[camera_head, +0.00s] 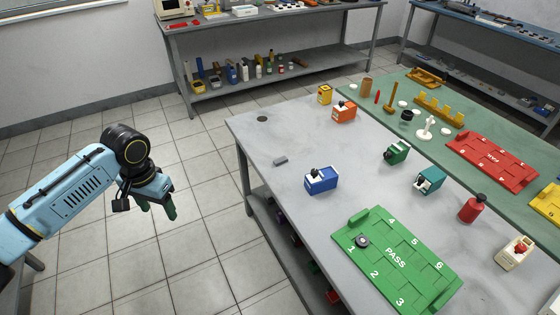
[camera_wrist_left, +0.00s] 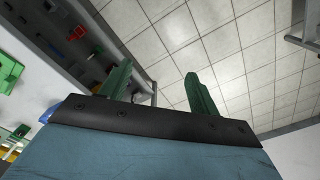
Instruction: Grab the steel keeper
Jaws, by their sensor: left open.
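A small grey bar (camera_head: 280,160), which looks like the steel keeper, lies flat on the grey table (camera_head: 262,138) near its left edge, behind the blue box. My left gripper (camera_head: 159,211) hangs over the floor to the left of the table, well apart from the bar. Its two green fingers are open and empty, and they also show spread in the left wrist view (camera_wrist_left: 160,85). The bar cannot be made out in the wrist view. My right gripper is not in view.
A blue box (camera_head: 321,180) stands in front of the bar. Orange (camera_head: 344,112), dark green (camera_head: 396,151) and teal (camera_head: 429,180) boxes stand further right. The table around the bar is clear.

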